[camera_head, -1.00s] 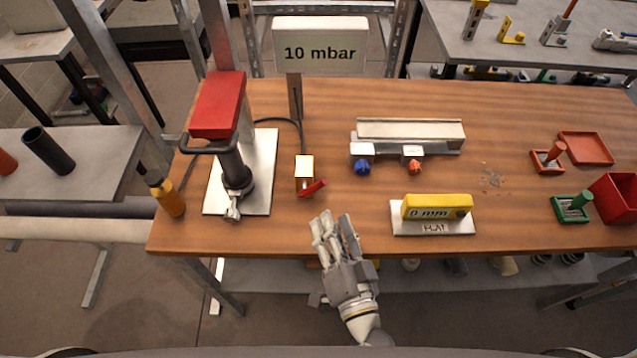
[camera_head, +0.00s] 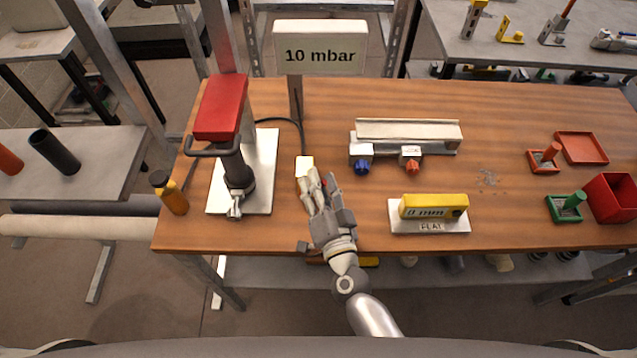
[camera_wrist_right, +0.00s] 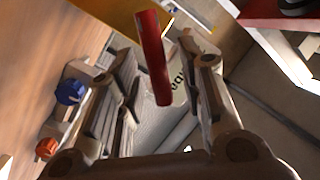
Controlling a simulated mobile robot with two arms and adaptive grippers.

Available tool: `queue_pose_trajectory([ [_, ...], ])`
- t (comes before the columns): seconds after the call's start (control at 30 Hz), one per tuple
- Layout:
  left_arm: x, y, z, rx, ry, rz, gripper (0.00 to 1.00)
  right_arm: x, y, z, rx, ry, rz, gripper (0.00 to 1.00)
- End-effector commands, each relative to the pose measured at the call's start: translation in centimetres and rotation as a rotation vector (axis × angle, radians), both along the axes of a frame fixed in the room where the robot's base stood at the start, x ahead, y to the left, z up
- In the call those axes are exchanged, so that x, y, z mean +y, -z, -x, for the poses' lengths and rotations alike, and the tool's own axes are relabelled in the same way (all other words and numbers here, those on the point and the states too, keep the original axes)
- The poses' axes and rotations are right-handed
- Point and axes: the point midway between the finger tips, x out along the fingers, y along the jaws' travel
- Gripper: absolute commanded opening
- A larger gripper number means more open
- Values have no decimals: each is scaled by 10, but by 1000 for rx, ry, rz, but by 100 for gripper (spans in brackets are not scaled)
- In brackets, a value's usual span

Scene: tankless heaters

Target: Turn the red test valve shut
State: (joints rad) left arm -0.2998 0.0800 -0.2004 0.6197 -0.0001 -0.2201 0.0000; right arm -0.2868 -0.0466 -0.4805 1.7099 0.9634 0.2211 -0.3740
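The red test valve handle (camera_wrist_right: 153,60) shows in the right wrist view between the two fingers of my right gripper (camera_wrist_right: 168,82), with a gap on either side. The gripper is open around it and not closed on it. In the head view my right gripper (camera_head: 319,187) is at the brass valve body (camera_head: 304,161) and hides most of the red handle. The yellow-brass body (camera_wrist_right: 125,17) is at the top of the wrist view. My left gripper is not in view.
The red-topped pump (camera_head: 221,108) on its metal plate (camera_head: 265,150) stands left of the valve, and the "10 mbar" sign (camera_head: 320,47) behind it. A blue knob (camera_head: 362,166) and an orange knob (camera_head: 411,166) are to the right. The yellow level (camera_head: 420,201) lies nearer the front edge.

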Motion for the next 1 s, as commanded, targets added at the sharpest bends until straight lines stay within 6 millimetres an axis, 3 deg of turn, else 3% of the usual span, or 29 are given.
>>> queue_pose_trajectory([
  [0.07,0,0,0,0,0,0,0,0,0,0,0,0,0,35],
  [0.33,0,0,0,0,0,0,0,0,0,0,0,0,0,1],
  [0.77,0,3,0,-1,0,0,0,-1,2,1,-1,1,-11,0],
  [1.0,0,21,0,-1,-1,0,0,-3,9,1,-1,-1,-106,0],
])
